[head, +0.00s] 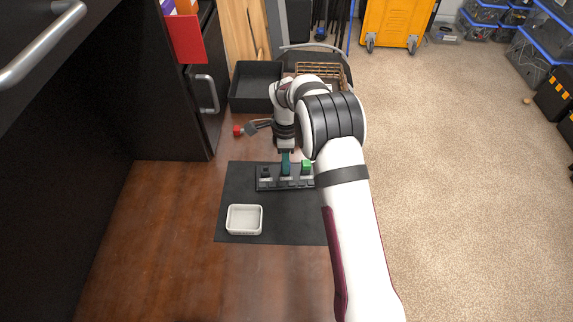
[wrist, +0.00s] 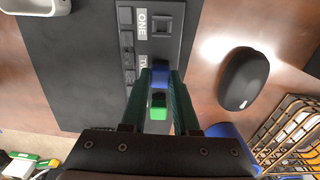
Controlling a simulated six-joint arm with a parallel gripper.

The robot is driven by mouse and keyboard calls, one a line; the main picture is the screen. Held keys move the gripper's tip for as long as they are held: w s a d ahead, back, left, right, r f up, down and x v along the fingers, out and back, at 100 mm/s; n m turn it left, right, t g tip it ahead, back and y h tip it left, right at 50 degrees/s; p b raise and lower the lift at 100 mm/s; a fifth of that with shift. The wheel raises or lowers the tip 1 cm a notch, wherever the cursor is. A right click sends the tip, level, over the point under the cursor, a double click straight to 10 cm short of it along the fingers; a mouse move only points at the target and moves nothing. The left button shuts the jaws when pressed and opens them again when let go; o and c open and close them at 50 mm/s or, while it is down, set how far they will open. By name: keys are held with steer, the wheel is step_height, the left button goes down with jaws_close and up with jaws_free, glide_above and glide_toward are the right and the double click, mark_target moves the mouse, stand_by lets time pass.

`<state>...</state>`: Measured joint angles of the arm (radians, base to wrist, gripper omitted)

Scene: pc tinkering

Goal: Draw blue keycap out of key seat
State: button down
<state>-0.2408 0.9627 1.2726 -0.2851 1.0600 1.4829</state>
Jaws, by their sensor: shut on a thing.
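The blue keycap (wrist: 160,78) shows in the wrist view between the fingertips of my gripper (wrist: 160,86), which is shut on it. In the head view my gripper (head: 286,172) points down at the middle of the black key seat block (head: 262,186), and its fingers hide the blue keycap. Whether the cap is still down on its seat or slightly raised I cannot tell. The green keycap (head: 307,166) stands just right of my fingers, and in the wrist view (wrist: 158,110) it lies between them, nearer the palm. The block (wrist: 143,48) has a label reading ONE.
A white tray (head: 231,230) lies on the dark mat (head: 285,222), in front of the block. A black mouse (wrist: 243,78) and a wire basket (wrist: 290,132) are to the right in the wrist view. A black bin (head: 240,103) stands behind. The mat's front is clear.

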steer(key=shift+r, duration=0.15)
steer(key=shift+r, duration=1.9)
